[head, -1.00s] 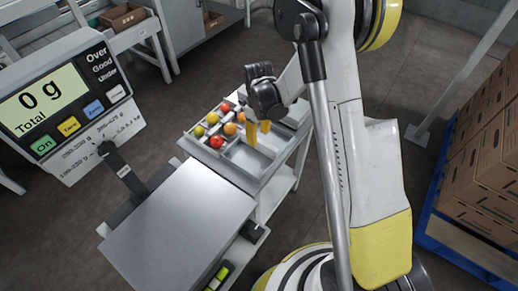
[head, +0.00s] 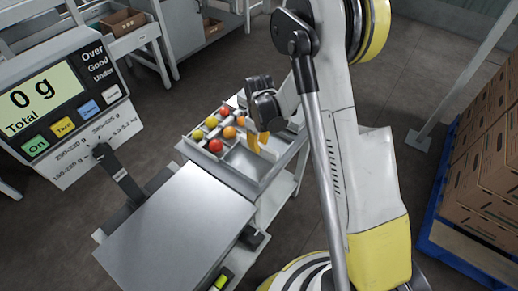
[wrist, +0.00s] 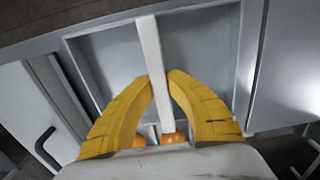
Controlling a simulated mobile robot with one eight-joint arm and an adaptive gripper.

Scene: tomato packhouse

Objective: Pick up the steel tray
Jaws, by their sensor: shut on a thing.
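The steel tray (head: 238,163) is a shallow grey compartmented tray on a cart, with several red, orange and yellow-green tomatoes (head: 215,146) in its left part and bare compartments at the right. It also shows in the wrist view (wrist: 208,50). My gripper (head: 257,145) points down into it. Its two yellow fingers (wrist: 158,82) are closed on a pale upright strip (wrist: 148,50), which looks like a divider of the tray. Two orange tomatoes (wrist: 174,138) show partly behind the fingers. Whether the tray is lifted off the cart cannot be told.
A flat steel scale plate (head: 175,232) lies just in front of the tray, with a display (head: 45,100) reading 0 g at the left. Cartons (head: 485,150) stand on a blue pallet at the right. A bench with a box (head: 122,22) is behind.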

